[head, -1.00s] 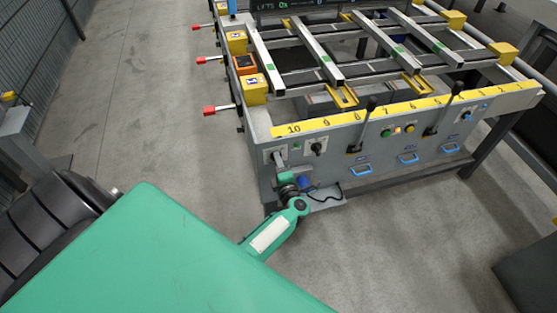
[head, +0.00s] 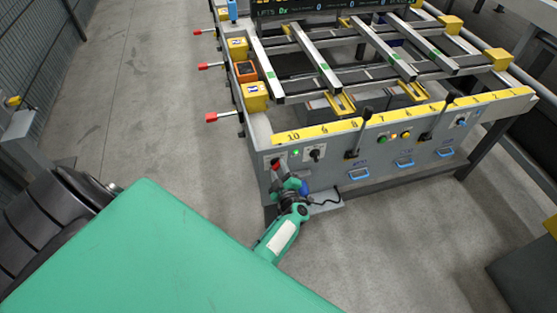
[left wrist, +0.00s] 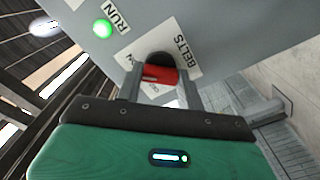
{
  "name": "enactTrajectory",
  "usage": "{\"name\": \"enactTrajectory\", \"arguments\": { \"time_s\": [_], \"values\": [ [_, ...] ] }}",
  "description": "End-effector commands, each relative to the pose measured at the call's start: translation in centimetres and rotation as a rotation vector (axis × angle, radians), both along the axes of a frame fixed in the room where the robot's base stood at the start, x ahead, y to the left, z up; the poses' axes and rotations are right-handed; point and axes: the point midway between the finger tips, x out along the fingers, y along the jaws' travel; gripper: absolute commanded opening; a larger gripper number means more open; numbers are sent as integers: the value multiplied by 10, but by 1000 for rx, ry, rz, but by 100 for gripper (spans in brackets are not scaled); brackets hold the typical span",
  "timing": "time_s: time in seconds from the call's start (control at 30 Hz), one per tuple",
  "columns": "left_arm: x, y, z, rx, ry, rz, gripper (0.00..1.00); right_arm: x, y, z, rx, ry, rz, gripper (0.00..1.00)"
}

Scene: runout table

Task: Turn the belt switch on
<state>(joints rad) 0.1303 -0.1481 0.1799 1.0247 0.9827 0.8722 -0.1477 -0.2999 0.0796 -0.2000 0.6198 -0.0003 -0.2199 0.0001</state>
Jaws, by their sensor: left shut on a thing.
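The belt switch shows in the left wrist view as a red handle (left wrist: 160,74) on a dark round base, beside a label reading BELTS. In the head view its red handle (head: 278,162) is at the left end of the grey front panel. My left gripper (left wrist: 161,86) is shut on this handle, one finger on each side of it. In the head view the left gripper (head: 281,172) is at the panel, partly hidden by its own wrist. A green lamp (left wrist: 103,28) labelled RUN is lit; it also shows in the head view (head: 295,153). My right gripper is out of view.
A black knob (head: 316,153) sits just right of the switch. Black levers (head: 361,132), small buttons and blue handles (head: 359,174) line the panel farther right. Red-tipped rods (head: 211,117) stick out from the table's left side. The floor at left is clear.

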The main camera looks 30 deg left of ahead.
Motion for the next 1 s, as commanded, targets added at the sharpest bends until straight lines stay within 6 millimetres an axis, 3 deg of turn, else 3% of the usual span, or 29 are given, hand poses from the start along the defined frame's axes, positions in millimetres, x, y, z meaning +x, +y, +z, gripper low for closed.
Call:
{"name": "enactTrajectory", "arguments": {
  "time_s": [0.67,0.7,0.8,1.0],
  "values": [
    [-1,-1,-2,43,57,-3,15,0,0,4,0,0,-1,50],
    [-1,-1,-2,43,57,-3,40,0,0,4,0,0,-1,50],
    [-1,-1,-2,44,56,-2,60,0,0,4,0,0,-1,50],
    [0,0,-1,43,54,-1,60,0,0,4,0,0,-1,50]
  ]
}}
